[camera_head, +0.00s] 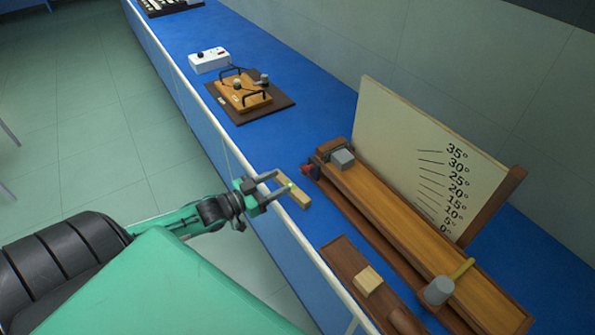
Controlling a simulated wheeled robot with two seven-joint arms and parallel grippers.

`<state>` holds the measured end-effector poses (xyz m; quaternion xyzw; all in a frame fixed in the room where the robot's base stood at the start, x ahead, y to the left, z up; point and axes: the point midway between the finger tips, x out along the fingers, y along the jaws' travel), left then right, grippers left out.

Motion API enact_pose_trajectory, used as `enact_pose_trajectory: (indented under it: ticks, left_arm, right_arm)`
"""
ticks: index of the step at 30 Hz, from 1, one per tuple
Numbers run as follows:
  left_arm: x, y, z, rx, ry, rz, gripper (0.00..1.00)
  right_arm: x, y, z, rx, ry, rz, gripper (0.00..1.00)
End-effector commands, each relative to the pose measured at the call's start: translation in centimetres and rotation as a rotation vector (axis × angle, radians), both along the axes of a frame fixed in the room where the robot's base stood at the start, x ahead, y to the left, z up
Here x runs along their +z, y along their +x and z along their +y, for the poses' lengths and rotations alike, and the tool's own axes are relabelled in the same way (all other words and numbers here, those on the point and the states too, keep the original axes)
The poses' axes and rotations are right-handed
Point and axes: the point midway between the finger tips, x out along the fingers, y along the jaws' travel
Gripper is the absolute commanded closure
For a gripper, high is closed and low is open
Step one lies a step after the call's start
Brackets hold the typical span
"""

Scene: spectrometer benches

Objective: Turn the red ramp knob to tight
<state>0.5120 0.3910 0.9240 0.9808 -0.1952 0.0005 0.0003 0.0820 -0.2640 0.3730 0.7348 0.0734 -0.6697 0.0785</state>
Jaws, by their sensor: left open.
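The red ramp knob (308,170) is a small dark red piece at the upper left end of the wooden ramp (400,215). Its marking and turn position are too small to read. My left gripper (281,183) is open, its two fingers pointing right toward the ramp at the front edge of the bench. The fingertips are a short way left of the knob and apart from it. A small yellowish wooden block (296,198) shows just past the fingertips; I cannot tell whether they touch it. My right gripper is not in view.
An angle board (405,150) stands behind the ramp. A grey block (343,159) sits near the ramp's upper end, a grey cylinder (438,291) near its lower end. A brown tray (345,258) lies in front. Farther back are a wooden apparatus (243,95) and a white box (209,61).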

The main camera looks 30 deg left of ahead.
Motion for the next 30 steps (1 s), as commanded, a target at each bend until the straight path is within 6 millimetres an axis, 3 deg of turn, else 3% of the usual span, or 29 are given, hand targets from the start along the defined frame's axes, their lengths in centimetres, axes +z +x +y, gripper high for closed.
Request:
enact_pose_trajectory:
  ticks: [6,15,30]
  left_arm:
    - [0.2,2.7,-1.1,0.001,0.0,-0.002,0.48]
    - [0.1,5.8,-2.3,0.001,0.001,0.0,0.48]
    - [0.0,7.0,-2.9,0.0,0.001,0.001,0.48]
  right_arm:
    - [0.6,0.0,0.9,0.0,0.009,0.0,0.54]
    - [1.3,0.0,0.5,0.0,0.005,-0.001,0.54]
    - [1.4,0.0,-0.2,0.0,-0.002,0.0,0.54]
